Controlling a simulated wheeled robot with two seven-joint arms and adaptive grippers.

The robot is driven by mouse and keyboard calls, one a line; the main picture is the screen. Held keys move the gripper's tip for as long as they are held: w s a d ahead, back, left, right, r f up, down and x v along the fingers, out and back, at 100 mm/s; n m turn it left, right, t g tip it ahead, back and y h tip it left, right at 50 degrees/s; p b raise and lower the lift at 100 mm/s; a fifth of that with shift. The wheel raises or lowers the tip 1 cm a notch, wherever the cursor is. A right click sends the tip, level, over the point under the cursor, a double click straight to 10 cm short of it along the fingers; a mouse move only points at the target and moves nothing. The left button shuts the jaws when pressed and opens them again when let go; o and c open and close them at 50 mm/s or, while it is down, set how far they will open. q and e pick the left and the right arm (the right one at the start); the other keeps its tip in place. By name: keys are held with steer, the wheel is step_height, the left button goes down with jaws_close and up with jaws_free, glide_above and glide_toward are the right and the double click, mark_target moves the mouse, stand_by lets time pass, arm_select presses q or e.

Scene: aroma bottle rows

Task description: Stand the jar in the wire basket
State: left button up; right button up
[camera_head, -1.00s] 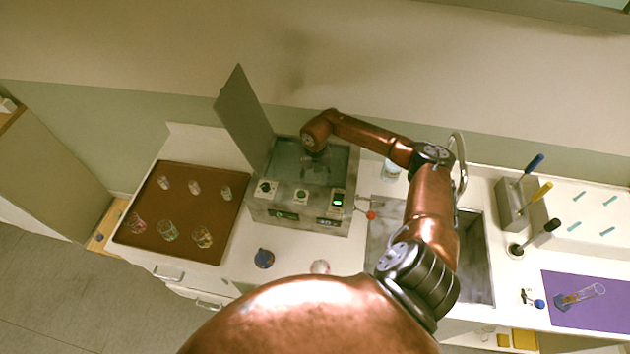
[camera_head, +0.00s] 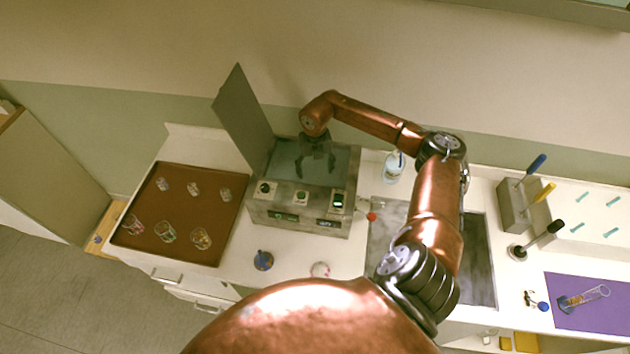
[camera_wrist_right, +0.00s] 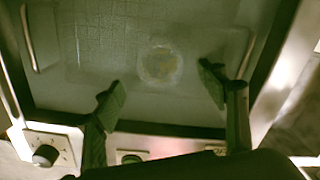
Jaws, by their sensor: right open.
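My right gripper (camera_wrist_right: 165,95) is open and empty, above the open basin of the grey bath (camera_head: 350,160). It also shows in the head view (camera_head: 317,165), pointing down. The jar (camera_wrist_right: 160,65) is a round, clear shape with yellowish contents, seen from above and blurred. It lies just beyond the open fingertips, apart from them. It appears to be inside the wire basket (camera_wrist_right: 90,45), whose faint mesh and side handles show in the bath; its exact contact with the basket floor is unclear. The left gripper is out of view.
The bath's raised lid (camera_head: 243,120) stands at its left. A brown tray (camera_head: 180,210) holds several glass jars further left. A sink (camera_head: 478,265) with a tap is on the right, beside a tool holder (camera_head: 515,205) and a purple mat (camera_head: 600,312).

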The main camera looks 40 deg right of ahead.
steer(key=shift+r+b, duration=0.45)
steer(key=shift+r, duration=2.25)
